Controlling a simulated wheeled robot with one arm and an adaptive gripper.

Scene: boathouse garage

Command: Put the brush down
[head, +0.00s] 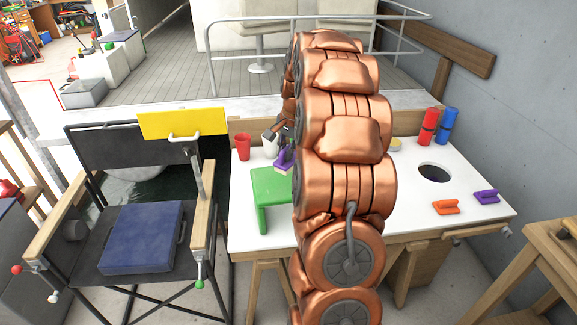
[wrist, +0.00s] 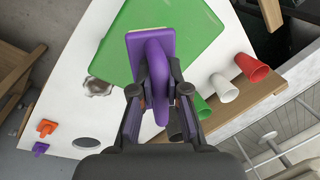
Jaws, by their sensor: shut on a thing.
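My gripper (wrist: 159,82) is shut on the handle of a purple brush (wrist: 137,47). The brush has a flat block and a looped handle. In the head view the brush (head: 284,161) shows at the rear edge of a small green stand (head: 268,183) on the white table (head: 262,235). In the wrist view it overlaps the edge of the green top (wrist: 185,35). I cannot tell if it touches the stand. My copper-coloured arm hides part of the stand and the table's middle in the head view.
Orange (head: 446,207) and purple (head: 487,196) handled tools lie right, near a round hole (head: 433,172). Red (head: 428,126) and blue (head: 447,125) cylinders stand at the back.

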